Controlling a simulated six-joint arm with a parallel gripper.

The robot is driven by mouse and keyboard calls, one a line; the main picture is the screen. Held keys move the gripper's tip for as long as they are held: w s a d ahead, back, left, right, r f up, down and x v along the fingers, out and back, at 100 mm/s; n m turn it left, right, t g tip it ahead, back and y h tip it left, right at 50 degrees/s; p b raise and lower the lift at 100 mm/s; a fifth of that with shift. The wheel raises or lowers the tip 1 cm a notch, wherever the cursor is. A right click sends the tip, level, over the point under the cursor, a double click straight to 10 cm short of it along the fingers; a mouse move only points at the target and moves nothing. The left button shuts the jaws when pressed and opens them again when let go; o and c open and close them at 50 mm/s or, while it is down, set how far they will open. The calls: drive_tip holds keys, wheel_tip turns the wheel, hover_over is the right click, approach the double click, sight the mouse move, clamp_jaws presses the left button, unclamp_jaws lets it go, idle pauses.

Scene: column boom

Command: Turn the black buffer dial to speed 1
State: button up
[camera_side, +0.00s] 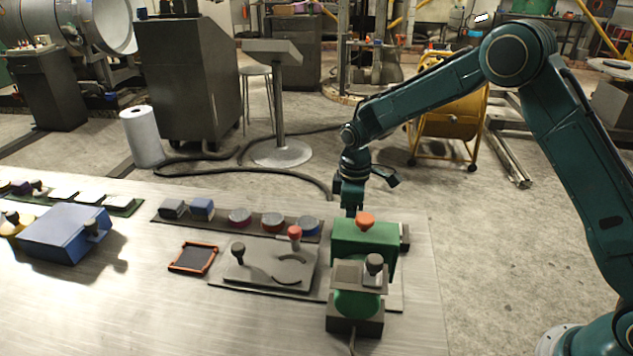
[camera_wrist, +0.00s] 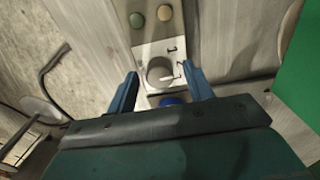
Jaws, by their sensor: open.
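A round dial (camera_wrist: 158,72) sits on a pale plate in the wrist view, with the figures 1 and 2 printed at its upper right. It looks grey in this light. A pale line on it points right, roughly towards the 2, but the exact setting is hard to tell. My gripper (camera_wrist: 159,69) is open, with one blue finger on each side of the dial; I cannot tell whether either touches it. In the side view my gripper (camera_side: 350,196) points down behind the green box (camera_side: 364,243), which hides the dial and the fingertips.
The bench's right end is clear.

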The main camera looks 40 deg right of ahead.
drive_tip(key=shift+c, duration=0.4)
drive_tip(key=c, duration=0.9)
drive_tip(key=shift+n, duration=0.4)
drive_tip(key=n, duration=0.8)
drive_tip(key=o, duration=1)
